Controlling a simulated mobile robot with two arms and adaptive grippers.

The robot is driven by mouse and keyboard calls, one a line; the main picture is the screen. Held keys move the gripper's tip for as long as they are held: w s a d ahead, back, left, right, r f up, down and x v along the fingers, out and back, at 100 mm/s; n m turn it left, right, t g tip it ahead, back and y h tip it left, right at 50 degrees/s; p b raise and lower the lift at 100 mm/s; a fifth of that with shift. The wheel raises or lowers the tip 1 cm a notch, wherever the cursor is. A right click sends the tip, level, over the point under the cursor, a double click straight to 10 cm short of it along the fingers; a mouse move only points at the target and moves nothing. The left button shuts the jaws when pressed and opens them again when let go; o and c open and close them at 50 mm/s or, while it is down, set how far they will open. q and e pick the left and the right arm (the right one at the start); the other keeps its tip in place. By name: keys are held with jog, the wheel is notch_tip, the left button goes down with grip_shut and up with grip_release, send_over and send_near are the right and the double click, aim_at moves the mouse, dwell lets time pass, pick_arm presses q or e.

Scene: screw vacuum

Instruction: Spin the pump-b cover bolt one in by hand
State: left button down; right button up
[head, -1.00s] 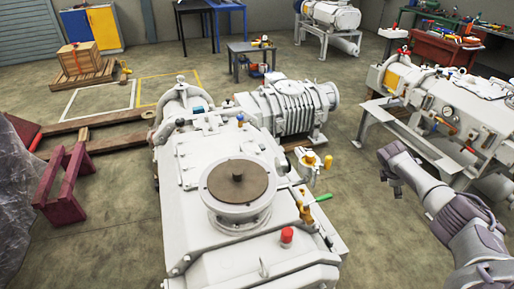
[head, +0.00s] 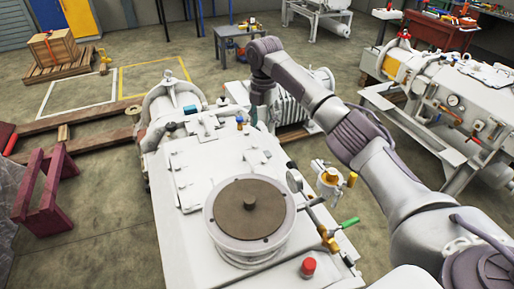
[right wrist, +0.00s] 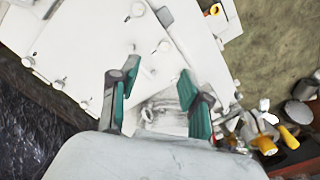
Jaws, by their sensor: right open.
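A large white pump (head: 172,225) stands in the middle of the head view, with a round brown-topped flange (head: 228,205) on its top. Flat cover plates (head: 190,165) with small knobs or bolts lie on its upper face. Which one is the cover bolt I cannot tell. My right arm reaches in from the right, and its gripper (head: 254,112) hangs over the far end of the pump, partly hidden by the wrist. In the right wrist view the gripper (right wrist: 159,72) is open, with teal pads apart and nothing between them, above the white casing (right wrist: 85,40). My left gripper is not in view.
A red cap (head: 309,266), a green-handled valve (head: 348,223) and yellow fittings (head: 328,177) stick up along the pump's right side. A second white machine (head: 440,105) stands at the right. A dark red trestle (head: 42,190) stands on open floor at the left.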

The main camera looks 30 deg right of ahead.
aim_at(264, 160)
jog(key=f, duration=0.1)
jog(key=s+f+p, duration=0.1)
jog(key=f, duration=0.1)
jog(key=s+f, duration=0.1)
jog(key=f, duration=0.1)
jog(key=shift+d, duration=0.1)
jog(key=f, duration=0.2)
jog(key=f+p, duration=0.1)
jog(key=f, duration=0.1)
jog(key=shift+w, duration=0.4)
notch_tip(264, 160, down, 3)
jog(key=shift+s+f, duration=0.1)
jog(key=shift+f, duration=0.45)
jog(key=shift+c, duration=0.2)
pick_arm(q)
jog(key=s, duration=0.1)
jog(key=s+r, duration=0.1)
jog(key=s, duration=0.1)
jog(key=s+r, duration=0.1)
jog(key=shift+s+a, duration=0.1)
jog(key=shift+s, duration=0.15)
pick_arm(e)
grip_shut()
